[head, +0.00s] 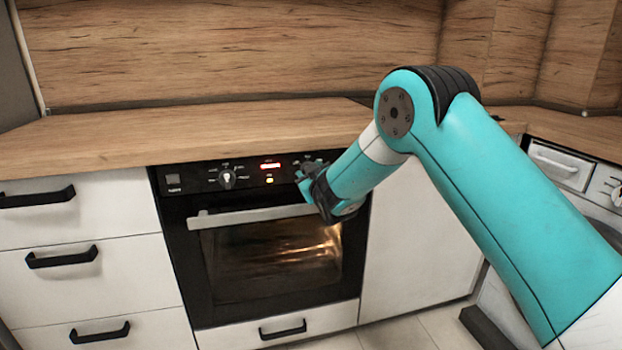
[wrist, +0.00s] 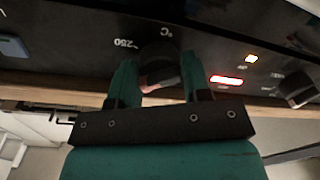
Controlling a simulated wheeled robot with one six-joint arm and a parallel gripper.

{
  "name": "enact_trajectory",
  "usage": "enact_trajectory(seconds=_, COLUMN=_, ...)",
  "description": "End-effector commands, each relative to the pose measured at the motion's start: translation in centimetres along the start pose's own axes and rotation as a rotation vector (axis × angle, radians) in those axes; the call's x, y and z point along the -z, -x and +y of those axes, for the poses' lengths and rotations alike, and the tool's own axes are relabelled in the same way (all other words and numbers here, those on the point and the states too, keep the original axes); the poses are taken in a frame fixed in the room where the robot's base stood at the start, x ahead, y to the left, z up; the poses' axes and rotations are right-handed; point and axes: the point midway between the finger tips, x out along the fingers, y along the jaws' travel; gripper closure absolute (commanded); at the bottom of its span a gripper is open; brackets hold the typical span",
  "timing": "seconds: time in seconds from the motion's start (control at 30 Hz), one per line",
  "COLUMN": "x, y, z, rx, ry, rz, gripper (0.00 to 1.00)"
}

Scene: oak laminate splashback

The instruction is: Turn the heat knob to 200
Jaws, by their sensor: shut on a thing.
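The heat knob (wrist: 158,72) is a dark round knob on the black oven panel, beside printed "°C" and "250" marks that appear upside down in the wrist view. My gripper (wrist: 158,62) is shut on it, one teal finger on each side. A pale reddish streak shows on the knob's near side. Where the knob points is unclear, and the 200 mark is not visible. In the head view my gripper (head: 304,181) is at the right end of the oven panel and hides this knob.
A second knob (head: 227,178) sits left on the panel. Between the knobs are a red-lit display (head: 270,165) and an amber light (head: 270,180). The oven door handle (head: 245,216) runs below the panel. The wooden worktop (head: 200,132) above is mostly clear.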

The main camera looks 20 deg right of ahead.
Motion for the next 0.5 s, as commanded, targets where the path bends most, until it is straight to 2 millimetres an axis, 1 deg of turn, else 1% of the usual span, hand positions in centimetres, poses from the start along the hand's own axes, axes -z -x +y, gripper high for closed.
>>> enact_trajectory(seconds=0.47, x=0.05, y=-0.05, z=0.26, rx=-0.005, ry=-0.013, rz=0.001, gripper=0.79)
enact_trajectory(seconds=0.5, x=0.05, y=-0.05, z=0.26, rx=-0.005, ry=-0.013, rz=0.001, gripper=0.51)
